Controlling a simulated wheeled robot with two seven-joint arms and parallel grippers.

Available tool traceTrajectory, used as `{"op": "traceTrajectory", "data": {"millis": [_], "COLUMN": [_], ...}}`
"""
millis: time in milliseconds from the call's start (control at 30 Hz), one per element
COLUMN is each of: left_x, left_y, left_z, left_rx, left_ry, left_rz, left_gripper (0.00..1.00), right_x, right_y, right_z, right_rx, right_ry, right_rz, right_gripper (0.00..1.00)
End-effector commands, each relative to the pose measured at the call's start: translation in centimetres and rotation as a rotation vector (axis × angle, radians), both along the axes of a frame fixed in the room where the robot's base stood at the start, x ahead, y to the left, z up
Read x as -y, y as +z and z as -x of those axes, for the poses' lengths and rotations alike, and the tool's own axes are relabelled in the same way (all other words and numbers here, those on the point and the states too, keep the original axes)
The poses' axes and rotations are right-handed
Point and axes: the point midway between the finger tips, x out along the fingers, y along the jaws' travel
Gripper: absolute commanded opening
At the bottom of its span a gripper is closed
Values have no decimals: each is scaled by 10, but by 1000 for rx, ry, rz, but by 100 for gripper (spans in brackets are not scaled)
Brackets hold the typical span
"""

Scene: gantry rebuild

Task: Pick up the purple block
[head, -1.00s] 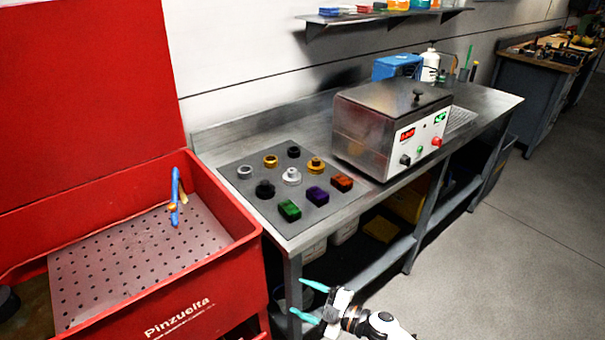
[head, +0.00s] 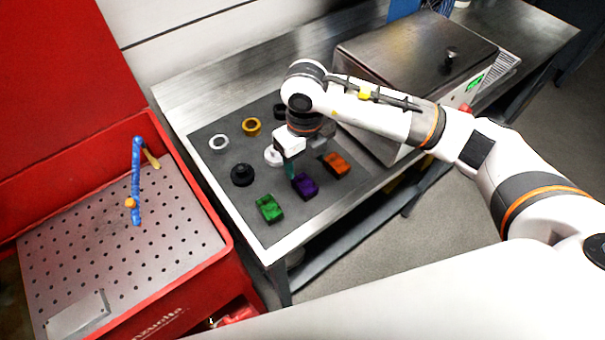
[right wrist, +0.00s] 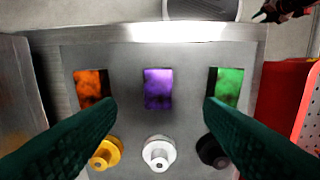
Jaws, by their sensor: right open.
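The purple block (head: 305,186) lies on the dark mat, between the green block (head: 269,208) and the orange block (head: 335,164). My right gripper (head: 290,172) is above the mat, right by the purple block in the head view. In the right wrist view its two green fingers (right wrist: 160,125) are spread wide, with nothing between them. The purple block shows there (right wrist: 158,88), centred between the fingers and farther out than their tips, apart from both. My left gripper is not in view.
Behind the blocks stand a white knobbed piece (right wrist: 159,153), a black one (head: 242,174) and several rings on the mat (head: 222,188). A metal box (head: 415,55) stands to the right. A red parts washer (head: 215,265) is at the left.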

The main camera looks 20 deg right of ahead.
Motion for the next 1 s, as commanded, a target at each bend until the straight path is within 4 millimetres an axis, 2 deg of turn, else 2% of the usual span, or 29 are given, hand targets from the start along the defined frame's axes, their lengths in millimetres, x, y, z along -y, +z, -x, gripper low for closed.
{"op": "traceTrajectory", "data": {"millis": [33, 200, 367, 500, 700, 967, 1000], "left_x": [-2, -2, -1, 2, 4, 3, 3], "left_y": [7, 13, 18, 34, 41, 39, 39], "left_z": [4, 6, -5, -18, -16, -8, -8], "left_rx": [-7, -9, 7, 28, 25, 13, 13], "left_ry": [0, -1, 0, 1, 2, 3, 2], "left_rz": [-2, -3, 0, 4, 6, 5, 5], "left_gripper": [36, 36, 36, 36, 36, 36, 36], "right_x": [0, 0, 0, 2, 2, 2, 2], "right_y": [-7, -31, -41, -59, -87, -91, -91], "right_z": [1, 0, 0, 1, 1, 0, 0], "right_rx": [-5, -3, -3, -7, -3, -1, -1], "right_ry": [-1, 0, -1, -1, 0, 1, 1], "right_rz": [1, -1, -2, -1, -2, -2, -2], "right_gripper": [62, 62, 62, 62, 62, 62, 59]}}
